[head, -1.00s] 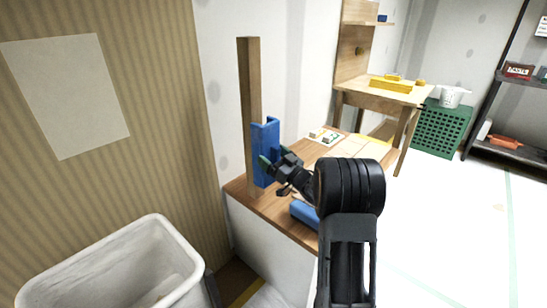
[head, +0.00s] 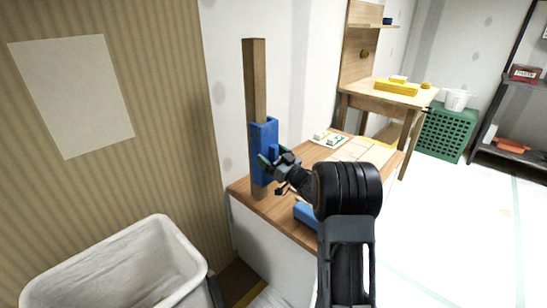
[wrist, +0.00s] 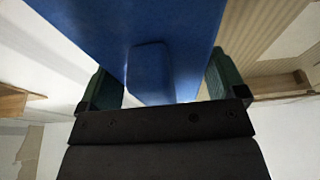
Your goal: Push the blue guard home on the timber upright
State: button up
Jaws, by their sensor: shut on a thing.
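The timber upright (head: 255,85) stands vertically on the wooden bench top near the wall. The blue guard (head: 263,137) is upright against its lower part, with bare timber above and a short bit below. In the head view it lies close along the timber; whether it is fully seated I cannot tell. My gripper (head: 270,163) is at the guard's right side. In the wrist view the blue guard (wrist: 125,20) fills the top middle, and its blue grip block (wrist: 150,75) sits between my green fingers (wrist: 162,80). My gripper is shut on this block.
A second blue piece (head: 306,214) lies on the bench top (head: 285,222), partly behind my arm. A card with small items (head: 329,139) lies farther back. A white bin (head: 120,270) stands at the lower left. A wooden table (head: 385,95) with yellow blocks is behind.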

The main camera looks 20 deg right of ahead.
aim_at(277, 156)
jog(key=shift+w+a, duration=0.25)
jog(key=shift+w, duration=0.3)
jog(key=shift+w+a, duration=0.2)
jog(key=shift+w, duration=0.3)
jog(key=o, duration=0.6)
jog(key=shift+o, duration=0.2)
jog(key=shift+s, duration=0.1)
jog(key=shift+s+d+b, duration=0.15)
jog(key=shift+s+d, duration=0.35)
jog(key=shift+s, duration=0.5)
jog(key=shift+s+d+b, duration=0.15)
jog(key=shift+s+d, duration=0.3)
jog(key=shift+s, duration=0.6)
jog(key=shift+s+d+b, duration=0.15)
jog(key=shift+s+d, duration=0.35)
jog(key=shift+s, duration=0.5)
